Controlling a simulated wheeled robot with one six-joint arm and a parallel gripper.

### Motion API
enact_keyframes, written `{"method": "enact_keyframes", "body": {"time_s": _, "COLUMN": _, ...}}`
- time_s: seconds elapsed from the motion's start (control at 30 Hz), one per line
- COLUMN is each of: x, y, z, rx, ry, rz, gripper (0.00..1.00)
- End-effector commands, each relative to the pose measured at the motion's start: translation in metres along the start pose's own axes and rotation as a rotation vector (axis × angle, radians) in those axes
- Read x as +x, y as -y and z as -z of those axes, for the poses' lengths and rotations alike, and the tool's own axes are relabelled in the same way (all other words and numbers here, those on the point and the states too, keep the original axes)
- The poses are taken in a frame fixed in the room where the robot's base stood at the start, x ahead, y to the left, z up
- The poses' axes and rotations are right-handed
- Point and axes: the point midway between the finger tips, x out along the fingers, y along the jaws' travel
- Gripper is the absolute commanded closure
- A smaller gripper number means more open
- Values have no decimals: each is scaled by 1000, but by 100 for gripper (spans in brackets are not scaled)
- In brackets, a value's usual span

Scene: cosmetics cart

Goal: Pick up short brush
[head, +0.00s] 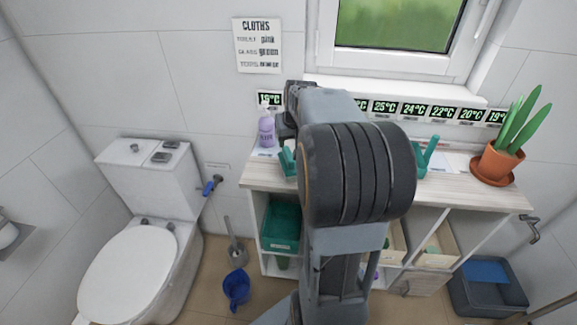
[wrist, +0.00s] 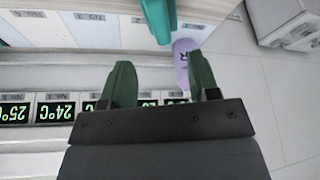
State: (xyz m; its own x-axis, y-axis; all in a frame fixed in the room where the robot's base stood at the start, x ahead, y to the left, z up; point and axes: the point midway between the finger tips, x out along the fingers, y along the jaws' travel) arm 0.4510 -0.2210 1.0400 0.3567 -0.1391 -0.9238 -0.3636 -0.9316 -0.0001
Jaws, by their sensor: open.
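I cannot make out a short brush for certain in either view. Teal items stand on the pale wooden cabinet top, one at the left (head: 287,162) and one right of my arm (head: 427,158); my arm hides the space between. A lavender bottle (wrist: 186,60) shows beyond the fingers, near the right one. It also stands at the cabinet's left end (head: 266,131).
A potted plant (head: 498,160) stands at the cabinet's right end. A row of temperature displays (head: 414,108) lines the wall behind. A toilet (head: 150,240) is at the left, with a blue jug (head: 236,288) on the floor. A grey bin (head: 488,291) is at lower right.

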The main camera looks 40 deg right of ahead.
Motion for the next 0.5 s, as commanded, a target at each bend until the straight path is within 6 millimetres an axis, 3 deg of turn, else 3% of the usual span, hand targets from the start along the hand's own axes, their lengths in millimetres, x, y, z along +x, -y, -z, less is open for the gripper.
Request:
{"method": "enact_keyframes", "body": {"time_s": 0.2, "x": 30, "y": 1, "z": -1, "rx": -1, "ry": 3, "rz": 1, "gripper": 45}}
{"method": "enact_keyframes", "body": {"time_s": 0.5, "x": 49, "y": 1, "z": -1, "rx": -2, "ry": 3, "rz": 1, "gripper": 45}}
